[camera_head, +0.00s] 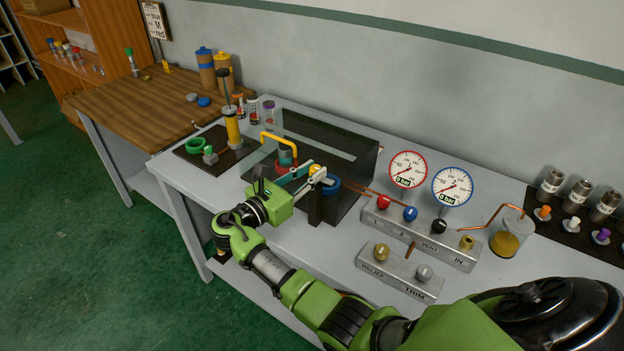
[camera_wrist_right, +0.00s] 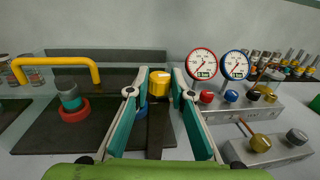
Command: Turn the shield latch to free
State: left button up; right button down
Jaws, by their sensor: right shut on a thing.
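The shield latch, a yellow knob (camera_wrist_right: 159,84) on a dark upright post, shows between my right fingers in the right wrist view. My right gripper (camera_head: 322,177) reaches in from the lower right in the head view and is shut on the latch, hiding much of it. The clear shield (camera_head: 257,148) has a yellow bar handle (camera_head: 281,137), also seen in the wrist view (camera_wrist_right: 55,62). Behind it a grey and teal fitting with a red ring (camera_wrist_right: 72,107) stands on a dark base. I cannot read the latch's setting. My left gripper is not in view.
Right of the latch stand a red gauge (camera_head: 408,169), a blue gauge (camera_head: 452,186) and a valve block (camera_head: 420,234) with several knobs. In front is a smaller RELIEF/TRIM block (camera_head: 396,272). A yellow pump (camera_head: 232,128) stands at the left. Bare bench (camera_head: 313,248) lies in front.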

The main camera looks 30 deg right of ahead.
jog(key=shift+w+m+g+b, duration=0.15)
jog(key=shift+m+g+b, duration=0.4)
jog(key=shift+g, duration=0.35)
jog(key=shift+r, duration=0.1)
jog(key=c, duration=1.8)
grip_release()
jog(key=shift+d, duration=0.1)
jog(key=shift+a, duration=0.25)
jog(key=a, duration=0.4)
jog(key=s+a, duration=0.1)
jog(key=a, duration=0.2)
jog(key=shift+s, duration=0.1)
